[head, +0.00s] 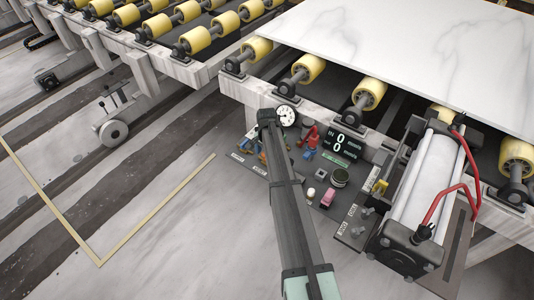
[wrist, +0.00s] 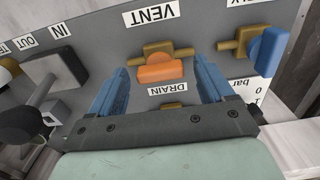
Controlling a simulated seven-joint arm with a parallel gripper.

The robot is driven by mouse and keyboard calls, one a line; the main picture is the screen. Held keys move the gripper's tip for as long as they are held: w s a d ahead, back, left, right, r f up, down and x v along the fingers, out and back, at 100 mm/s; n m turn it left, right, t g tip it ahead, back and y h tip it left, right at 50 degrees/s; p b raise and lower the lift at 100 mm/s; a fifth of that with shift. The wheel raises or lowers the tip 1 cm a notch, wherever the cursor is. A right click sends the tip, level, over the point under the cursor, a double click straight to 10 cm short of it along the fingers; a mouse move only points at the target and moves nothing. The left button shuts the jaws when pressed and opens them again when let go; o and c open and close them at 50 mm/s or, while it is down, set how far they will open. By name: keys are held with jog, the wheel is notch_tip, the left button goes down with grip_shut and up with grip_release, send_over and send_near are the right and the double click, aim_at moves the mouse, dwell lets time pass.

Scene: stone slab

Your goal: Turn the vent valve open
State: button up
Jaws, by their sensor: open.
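In the wrist view, the panel appears upside down. The vent valve has an orange handle (wrist: 160,73) on a brass body (wrist: 160,48), with the VENT label (wrist: 152,14) beside it. The handle lies roughly crosswise between my fingers, in line with the brass body. My gripper (wrist: 161,68) is open, with one blue finger on each side of the handle and a visible gap at both sides. In the head view, my arm covers part of the panel, and I cannot make out the vent valve there.
A blue-handled valve (wrist: 268,52) stands close to the right finger. A DRAIN label (wrist: 167,89) and brass fitting lie near the gripper body. A black knob (wrist: 22,124) is at left.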

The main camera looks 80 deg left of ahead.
jog(key=shift+r, duration=0.1)
notch_tip(320, 180, up, 14)
dwell(0.5)
jog(key=shift+f, duration=0.2)
